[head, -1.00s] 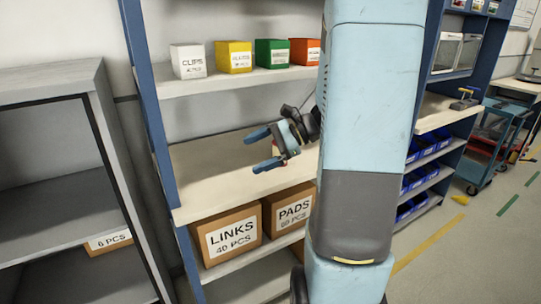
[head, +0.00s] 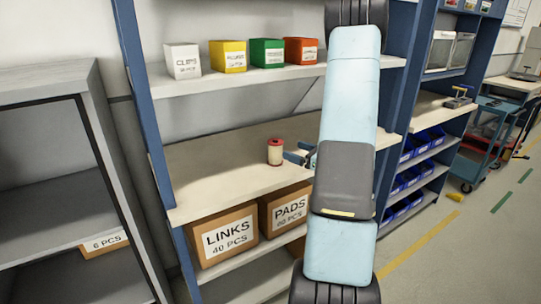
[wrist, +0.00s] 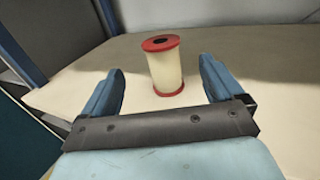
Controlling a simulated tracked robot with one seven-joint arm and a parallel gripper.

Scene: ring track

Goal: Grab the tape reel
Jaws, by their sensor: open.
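The tape reel (head: 275,152) is a cream spool with red end rims. It stands upright on the middle shelf (head: 215,175) of the blue-framed rack. In the wrist view the tape reel (wrist: 164,66) stands ahead of my gripper (wrist: 162,85), between the lines of its two blue fingers and just beyond their tips. The fingers are wide apart with nothing between them. In the head view my gripper (head: 297,156) is just right of the reel, partly hidden behind my arm.
Small boxes, white (head: 183,61), yellow (head: 228,56), green (head: 267,52) and orange (head: 300,50), stand on the shelf above. Cartons marked LINKS (head: 226,236) and PADS (head: 285,211) sit below. The middle shelf left of the reel is bare.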

